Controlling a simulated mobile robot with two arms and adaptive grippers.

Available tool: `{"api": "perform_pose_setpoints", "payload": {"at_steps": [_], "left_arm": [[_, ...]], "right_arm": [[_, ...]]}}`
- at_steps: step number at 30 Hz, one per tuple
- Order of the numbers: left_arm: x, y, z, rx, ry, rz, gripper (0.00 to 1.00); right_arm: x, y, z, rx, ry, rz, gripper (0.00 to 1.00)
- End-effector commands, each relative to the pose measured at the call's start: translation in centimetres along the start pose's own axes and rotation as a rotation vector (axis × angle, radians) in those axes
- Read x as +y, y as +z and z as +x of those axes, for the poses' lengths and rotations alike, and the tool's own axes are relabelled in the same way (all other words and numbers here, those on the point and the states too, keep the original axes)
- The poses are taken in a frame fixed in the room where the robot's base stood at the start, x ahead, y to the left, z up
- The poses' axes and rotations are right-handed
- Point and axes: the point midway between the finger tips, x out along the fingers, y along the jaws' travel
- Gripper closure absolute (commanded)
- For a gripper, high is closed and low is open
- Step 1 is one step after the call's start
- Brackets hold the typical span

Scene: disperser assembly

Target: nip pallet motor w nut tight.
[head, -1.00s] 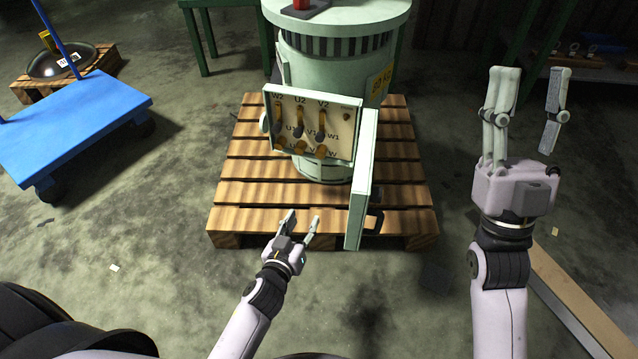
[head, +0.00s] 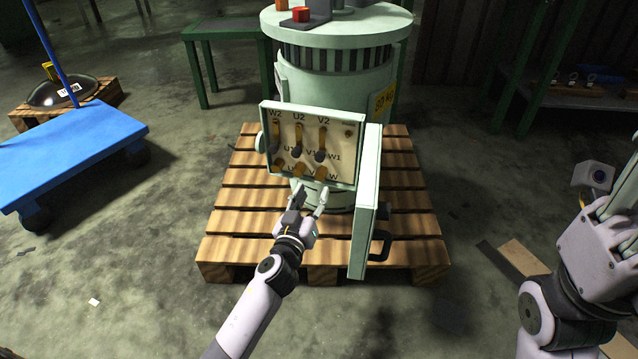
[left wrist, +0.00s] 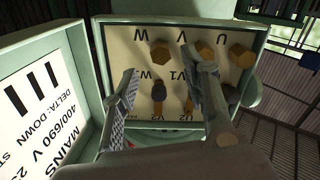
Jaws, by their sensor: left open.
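The motor (head: 334,75) is pale green and stands upright on the wooden pallet (head: 225,222). Its terminal box is open on the near side, with a light terminal board (head: 343,147). The W nut (head: 321,172) is brass, in the bottom row at the right; in the left wrist view the board is upside down and the W nut (left wrist: 160,53) shows beyond my fingertips. My left gripper (head: 311,192) is open and empty just below the bottom row; its fingers (left wrist: 165,82) are spread in front of the board. My right gripper (head: 622,205) is partly cut off at the right edge.
The box's open lid (head: 365,215) stands just right of my left gripper. In the left wrist view, its printed label (left wrist: 45,110) is at the left. A blue cart (head: 75,150) is at the left, a green table (head: 225,30) behind. Floor in front of the pallet is clear.

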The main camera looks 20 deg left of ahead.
Motion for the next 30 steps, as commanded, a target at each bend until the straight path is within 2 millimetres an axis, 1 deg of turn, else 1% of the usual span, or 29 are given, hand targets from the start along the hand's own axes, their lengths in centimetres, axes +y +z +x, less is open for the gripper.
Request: {"api": "perform_pose_setpoints", "payload": {"at_steps": [1,6,9,12,22,30], "left_arm": [[-0.1,0.1,1.2,0.003,0.0,0.004,0.58],[-0.1,0.1,4.2,0.001,0.0,0.002,0.58],[-0.1,0.1,5.4,0.0,-0.001,0.001,0.58],[-0.1,0.1,6.1,0.0,0.0,0.001,0.58],[0.0,0.0,6.4,-0.001,-0.001,0.0,0.58],[0.0,0.0,6.4,-0.001,-0.001,0.0,0.76]], "right_arm": [[-0.1,-0.2,-0.1,0.008,-0.003,-0.001,0.58],[-0.2,-0.6,0.3,0.032,-0.013,-0.004,0.58],[-0.3,-0.6,0.4,0.036,-0.017,-0.006,0.58],[-0.4,-0.7,0.6,0.043,-0.021,-0.007,0.58],[-0.4,-1.1,1.0,0.056,-0.022,-0.007,0.58],[-0.4,-1.1,1.0,0.055,-0.021,-0.007,0.58]]}}
